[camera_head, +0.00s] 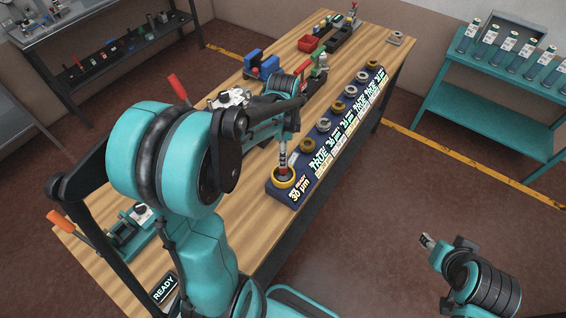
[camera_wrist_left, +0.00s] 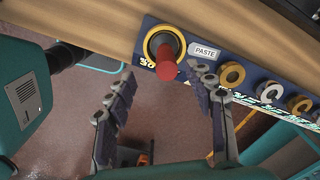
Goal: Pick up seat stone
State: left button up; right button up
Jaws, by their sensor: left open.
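A dark rack (camera_head: 295,188) lies along the right edge of the wooden workbench, with a row of ring-shaped pieces on it. At its near end is a yellow ring (camera_head: 283,181); in the left wrist view the yellow ring (camera_wrist_left: 152,44) surrounds a red-ended post (camera_wrist_left: 167,70). I cannot tell for sure which piece is the seat stone. My left gripper (camera_head: 283,143) hangs over this near end. In the left wrist view its two fingers (camera_wrist_left: 160,100) are spread, with nothing between them. My right gripper (camera_head: 427,241) is off the bench at lower right; its jaws are too small to read.
Grey and brass rings (camera_head: 323,125) continue along the rack. A red bin (camera_head: 308,43), blue blocks (camera_head: 262,64) and a small red-handled device stand on the wooden workbench (camera_head: 222,165). A teal shelf (camera_head: 490,100) with bottles stands at right. Floor between is clear.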

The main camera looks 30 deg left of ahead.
pick_arm(q)
jog(key=shift+w+a+f, duration=0.1)
jog(key=shift+w+f, duration=0.05)
jog(key=f, duration=0.5)
jog(key=f+b, duration=0.1)
jog(key=f, duration=0.1)
jog(key=shift+w+a+f, duration=0.1)
jog(key=shift+w+f, duration=0.1)
jog(key=shift+w, duration=0.1)
jog(key=shift+s, duration=0.1)
jog(key=c, duration=1.2)
